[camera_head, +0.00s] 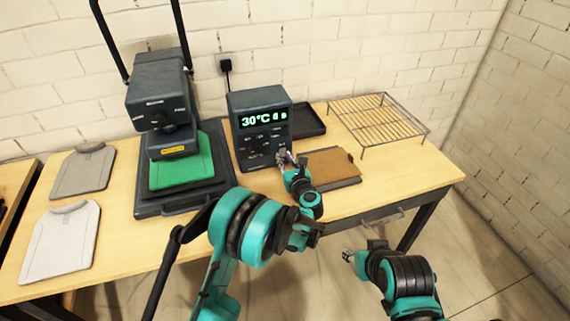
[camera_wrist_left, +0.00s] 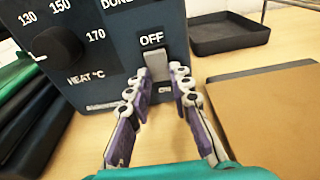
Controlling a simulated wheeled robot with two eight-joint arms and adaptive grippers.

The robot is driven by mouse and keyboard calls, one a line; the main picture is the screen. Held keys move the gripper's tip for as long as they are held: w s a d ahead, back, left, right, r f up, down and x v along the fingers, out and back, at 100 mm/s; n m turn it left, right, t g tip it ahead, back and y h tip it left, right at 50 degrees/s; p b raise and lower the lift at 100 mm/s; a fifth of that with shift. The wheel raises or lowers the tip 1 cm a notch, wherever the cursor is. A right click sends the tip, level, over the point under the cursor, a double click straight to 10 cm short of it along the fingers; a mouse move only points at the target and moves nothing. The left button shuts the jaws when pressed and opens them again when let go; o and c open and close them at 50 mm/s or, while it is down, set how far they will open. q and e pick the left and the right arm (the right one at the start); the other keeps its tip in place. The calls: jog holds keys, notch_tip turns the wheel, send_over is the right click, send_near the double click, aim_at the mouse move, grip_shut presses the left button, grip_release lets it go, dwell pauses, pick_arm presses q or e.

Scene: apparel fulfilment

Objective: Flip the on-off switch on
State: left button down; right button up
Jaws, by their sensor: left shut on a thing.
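The grey on-off switch (camera_wrist_left: 157,66) sits low on the front of the dark control box (camera_head: 244,143), between the OFF label above it and the ON label below it. Its lever appears close under OFF; its exact tilt is hard to tell. My left gripper (camera_head: 285,158) is at the lower right of the box front. In the left wrist view its fingers (camera_wrist_left: 158,84) flank the switch lever and are shut on it. The box display reads 30°C. My right gripper (camera_head: 348,257) hangs in front of the table, away from the box, too small to tell its opening.
A heat press (camera_head: 163,100) with green cloth (camera_head: 182,170) stands left of the box. Grey (camera_head: 82,171) and white (camera_head: 60,243) shirts lie further left. A brown board (camera_head: 330,165), black tray (camera_head: 308,120) and wire rack (camera_head: 378,118) are right of the box.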

pick_arm(q)
jog(key=c, duration=1.4)
grip_release()
jog(key=shift+o, duration=0.2)
jog(key=v, duration=1.2)
